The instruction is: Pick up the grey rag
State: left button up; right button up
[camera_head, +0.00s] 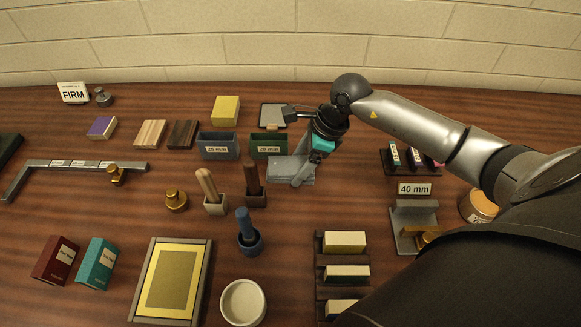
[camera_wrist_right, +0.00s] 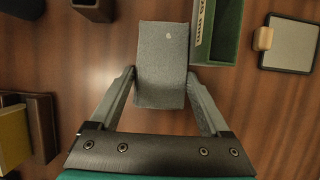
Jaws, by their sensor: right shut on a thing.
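The grey rag (camera_head: 289,168) is a folded grey block of cloth behind the middle of the table in the head view, just in front of the green 20 mm bin. In the right wrist view the rag (camera_wrist_right: 161,45) lies between my right gripper's two fingers, which press on its sides. My right gripper (camera_head: 301,172) is shut on the rag and points down at it; its arm comes in from the right. I cannot tell whether the rag touches the table. My left gripper is not in view.
The green 20 mm bin (camera_head: 269,151) and grey 25 mm bin (camera_head: 216,153) stand close behind the rag. A brown-handled tool in a holder (camera_head: 255,199) stands to its left. Racks of pale blocks (camera_head: 328,257) are in front. Bare wood lies between.

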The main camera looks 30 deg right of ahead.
aim_at(300, 166)
jog(key=c, duration=0.3)
notch_tip(300, 166, up, 20)
jog(key=shift+r+p, duration=0.1)
jog(key=shift+p, duration=0.9)
